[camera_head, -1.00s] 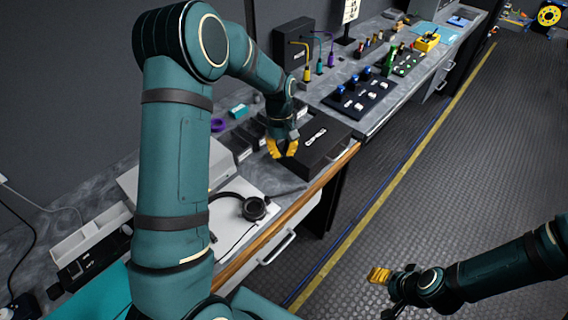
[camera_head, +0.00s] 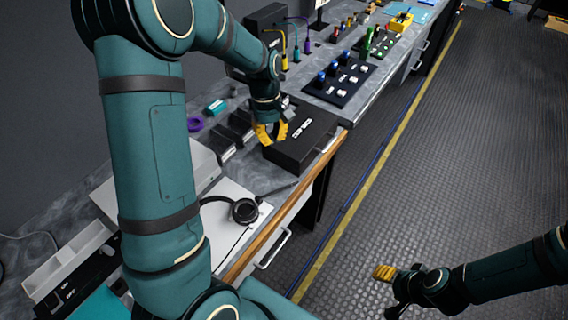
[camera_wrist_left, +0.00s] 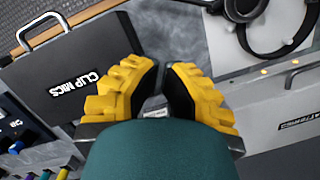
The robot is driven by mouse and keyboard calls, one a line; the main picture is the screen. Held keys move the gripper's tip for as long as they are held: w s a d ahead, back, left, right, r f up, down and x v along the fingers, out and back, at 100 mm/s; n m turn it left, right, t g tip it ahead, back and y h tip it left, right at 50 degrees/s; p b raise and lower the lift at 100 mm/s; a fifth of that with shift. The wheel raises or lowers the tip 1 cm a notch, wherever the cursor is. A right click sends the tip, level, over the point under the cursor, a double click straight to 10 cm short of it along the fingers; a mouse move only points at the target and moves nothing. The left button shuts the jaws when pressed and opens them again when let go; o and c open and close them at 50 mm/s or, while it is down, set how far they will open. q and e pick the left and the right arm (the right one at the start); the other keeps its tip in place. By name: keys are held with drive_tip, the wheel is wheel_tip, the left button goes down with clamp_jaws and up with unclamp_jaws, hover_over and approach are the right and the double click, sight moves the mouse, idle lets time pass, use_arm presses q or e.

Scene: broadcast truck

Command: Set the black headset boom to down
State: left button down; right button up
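The black headset (camera_head: 243,211) lies on a white surface (camera_head: 262,209) on the bench. Its round ear cup faces up, and my left arm covers part of it in the head view. In the left wrist view part of the headset (camera_wrist_left: 285,45) shows at the top right; I cannot make out how its boom stands. My left gripper (camera_head: 270,138) points down beside the black clip mics case, beyond the headset. In the wrist view its yellow fingers (camera_wrist_left: 160,85) are apart with nothing between them. My right gripper (camera_head: 388,285) is over the floor at the lower right; its opening is unclear.
The black clip mics case (camera_head: 298,140) stands next to my left gripper. A grey box (camera_head: 206,166) is behind the headset. Button panels (camera_head: 338,80) and hanging coloured cables (camera_head: 296,45) are farther along the bench. The floor aisle at right is clear.

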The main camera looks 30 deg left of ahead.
use_arm(q)
drive_tip(key=f, duration=0.3)
drive_tip(key=d+f+b, duration=0.1)
drive_tip(key=f, duration=0.2)
drive_tip(key=s+f, duration=0.1)
drive_tip(key=f, duration=0.1)
drive_tip(key=shift+d+f, duration=0.2)
drive_tip(key=shift+f, duration=0.2)
drive_tip(key=shift+s+d+f, duration=0.35)
drive_tip(key=shift+d+f, duration=0.2)
drive_tip(key=shift+s+d+f, duration=0.3)
drive_tip(key=shift+d+f, duration=0.2)
drive_tip(key=shift+f, duration=0.05)
drive_tip(key=shift+s+d+f+b, duration=0.3)
drive_tip(key=shift+d+f, duration=0.05)
drive_tip(key=shift+d, duration=0.1)
drive_tip(key=shift+s+d+f+m, duration=0.2)
drive_tip(key=shift+s+d+m, duration=0.15)
drive_tip(key=shift+d+m, duration=0.3)
drive_tip(key=shift+a, duration=0.1)
drive_tip(key=shift+w+a, duration=0.2)
drive_tip(key=shift+a, duration=0.45)
wheel_tip(320, 180, up, 12)
drive_tip(key=w+a, duration=0.1)
drive_tip(key=shift+w+a, duration=0.25)
drive_tip(key=shift+a, duration=0.1)
